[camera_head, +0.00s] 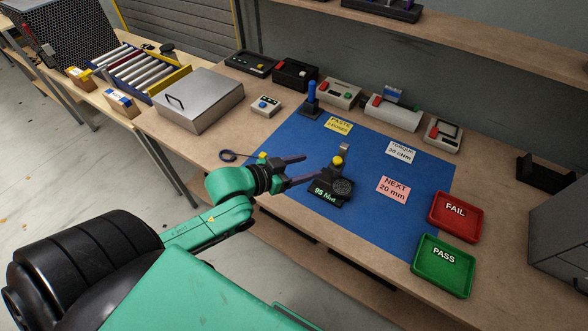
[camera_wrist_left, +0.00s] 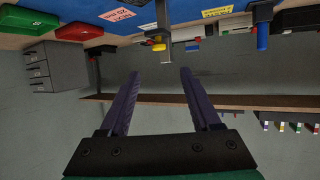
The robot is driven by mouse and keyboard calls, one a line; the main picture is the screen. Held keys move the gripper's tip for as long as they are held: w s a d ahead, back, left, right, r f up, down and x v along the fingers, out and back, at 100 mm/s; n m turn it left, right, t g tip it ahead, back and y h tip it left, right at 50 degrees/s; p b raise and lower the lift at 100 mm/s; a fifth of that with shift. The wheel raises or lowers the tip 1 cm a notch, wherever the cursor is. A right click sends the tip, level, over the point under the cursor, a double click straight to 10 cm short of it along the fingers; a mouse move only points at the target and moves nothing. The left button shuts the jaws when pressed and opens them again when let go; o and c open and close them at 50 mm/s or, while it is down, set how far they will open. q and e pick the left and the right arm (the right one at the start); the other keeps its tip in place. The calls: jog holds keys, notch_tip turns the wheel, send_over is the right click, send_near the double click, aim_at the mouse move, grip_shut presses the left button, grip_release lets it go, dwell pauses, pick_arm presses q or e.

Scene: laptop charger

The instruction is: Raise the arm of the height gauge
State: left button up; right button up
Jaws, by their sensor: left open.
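A small black device with a round dark face, a yellow part on top and a lit green readout on its front, which looks like the height gauge (camera_head: 341,186), stands on the blue mat (camera_head: 380,222). My left gripper (camera_head: 313,167) is open and empty, its two dark fingers pointing right, with the tips just left of the gauge. In the left wrist view, which is upside down, the gauge's yellow part (camera_wrist_left: 158,46) shows between and beyond the open fingertips (camera_wrist_left: 158,71). I cannot make out the gauge's arm clearly. My right gripper is in neither view.
A blue-handled post (camera_head: 311,97) stands at the mat's back left corner. Paper labels lie on the mat. A red FAIL tray (camera_head: 456,216) and a green PASS tray (camera_head: 443,265) sit at the right. Several small instruments line the back. A metal box (camera_head: 199,100) is at left.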

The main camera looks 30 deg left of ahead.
pick_arm(q)
jog(key=v, duration=0.4)
jog(key=shift+r, duration=0.1)
dwell(0.3)
jog(key=s+a+f+n+g+y, duration=0.25)
jog(key=s+f+g+y, duration=0.35)
jog(key=s+f+g, duration=0.4)
notch_tip(320, 180, down, 23)
jog(key=s, duration=0.3)
jog(key=s+a+f+g, duration=0.1)
jog(key=s+a+f, duration=0.1)
jog(key=s+f, duration=1.3)
jog(key=shift+s+a, duration=0.3)
jog(key=shift+s, duration=0.6)
